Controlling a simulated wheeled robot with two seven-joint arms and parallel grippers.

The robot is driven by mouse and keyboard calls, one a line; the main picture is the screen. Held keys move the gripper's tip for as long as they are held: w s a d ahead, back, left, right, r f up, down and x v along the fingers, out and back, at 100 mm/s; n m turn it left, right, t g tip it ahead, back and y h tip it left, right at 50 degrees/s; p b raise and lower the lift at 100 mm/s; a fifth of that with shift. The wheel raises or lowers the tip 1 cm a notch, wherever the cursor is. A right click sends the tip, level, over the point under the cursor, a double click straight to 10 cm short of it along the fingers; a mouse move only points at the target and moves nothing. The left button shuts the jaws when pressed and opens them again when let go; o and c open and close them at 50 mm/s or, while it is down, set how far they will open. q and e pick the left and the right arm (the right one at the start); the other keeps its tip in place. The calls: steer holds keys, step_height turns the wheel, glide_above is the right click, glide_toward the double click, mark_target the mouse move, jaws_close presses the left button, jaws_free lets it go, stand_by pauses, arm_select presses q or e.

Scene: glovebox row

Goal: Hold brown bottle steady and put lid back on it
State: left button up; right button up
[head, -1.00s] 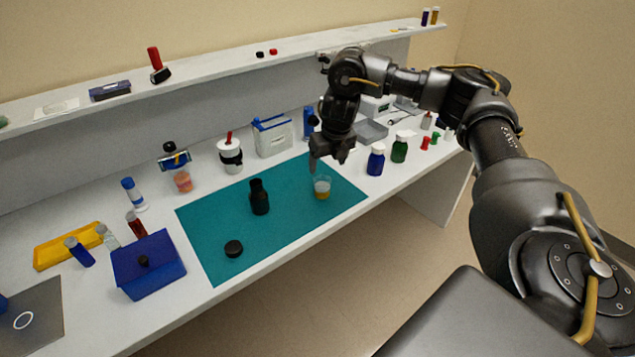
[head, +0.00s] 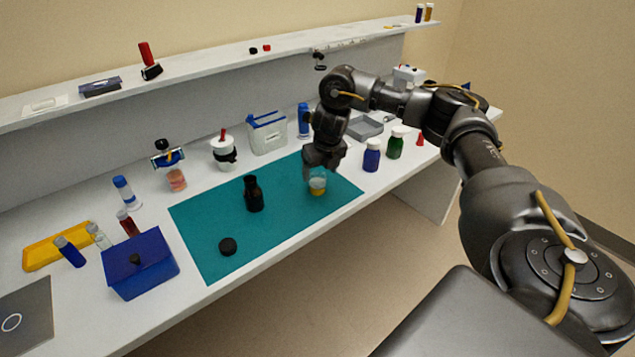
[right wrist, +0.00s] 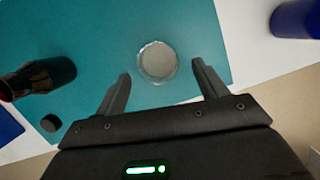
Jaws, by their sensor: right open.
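The dark brown bottle (head: 254,194) stands upright and open-necked on the teal mat (head: 215,262). Its black lid (head: 228,246) lies on the mat, apart from the bottle, nearer the front edge. My right gripper (head: 320,172) is open, just above a small clear beaker (head: 318,186) with amber contents. In the right wrist view the open fingers (right wrist: 163,88) point toward the beaker (right wrist: 157,63), which sits between and just beyond their tips. There the bottle (right wrist: 38,78) and lid (right wrist: 49,123) are to the left. My left gripper is out of view.
A blue box (head: 140,265) stands left of the mat. A blue bottle (head: 372,155) and a green bottle (head: 395,143) stand right of it. A white cup (head: 224,153) and a white-and-blue container (head: 267,134) stand behind. The mat around the bottle is clear.

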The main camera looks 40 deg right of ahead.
mark_target(318, 177)
steer(key=b+x, duration=0.1)
steer(key=x, duration=0.4)
steer(key=c, duration=1)
